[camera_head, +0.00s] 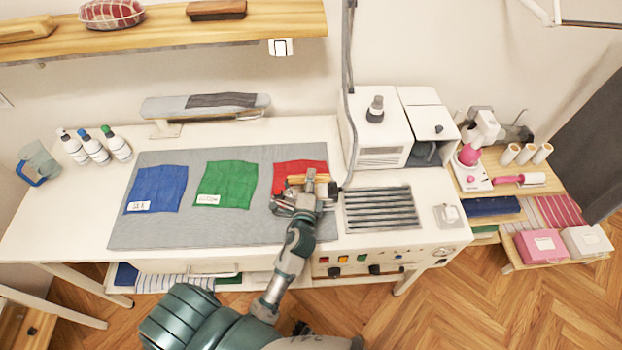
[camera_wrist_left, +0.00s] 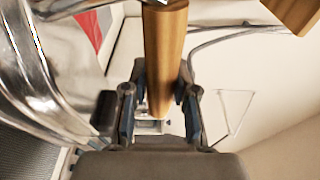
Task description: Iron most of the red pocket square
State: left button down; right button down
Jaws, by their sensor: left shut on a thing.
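The red pocket square (camera_head: 297,167) lies at the right end of the grey mat, partly hidden by my left gripper and the iron. A red corner (camera_wrist_left: 90,30) shows in the left wrist view. My left gripper (camera_head: 312,186) is shut on the iron's wooden handle (camera_wrist_left: 165,55). The iron's shiny metal body (camera_wrist_left: 35,70) fills the left of the wrist view, and part of the iron (camera_head: 285,205) shows beside the gripper in the head view. The iron is over the front part of the red square; whether its sole touches the cloth is hidden. My right gripper is not in view.
Blue (camera_head: 156,188) and green (camera_head: 226,183) squares lie left on the grey mat (camera_head: 190,232). A slatted metal rest (camera_head: 380,210) and a white steam unit (camera_head: 376,135) stand close on the right. A sleeve board (camera_head: 205,105) stands behind. A cable rises near the iron.

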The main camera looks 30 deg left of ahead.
pick_arm(q)
jog(key=shift+w+a, duration=0.1)
jog(key=shift+w, duration=0.1)
jog(key=a+p+x, duration=0.1)
jog(key=x, duration=0.5)
jog(key=shift+a, duration=0.25)
dwell(0.9)
jog(key=shift+w+r, duration=0.1)
jog(key=shift+r, duration=0.05)
jog(key=a+x, duration=0.1)
jog(key=x, duration=0.6)
jog(key=shift+s+a, duration=0.15)
jog(key=shift+s, duration=0.15)
dwell(1.1)
jog(key=shift+r, duration=0.15)
notch_tip(320, 180, up, 7)
jog(key=p, duration=0.6)
dwell(0.6)
dwell(0.5)
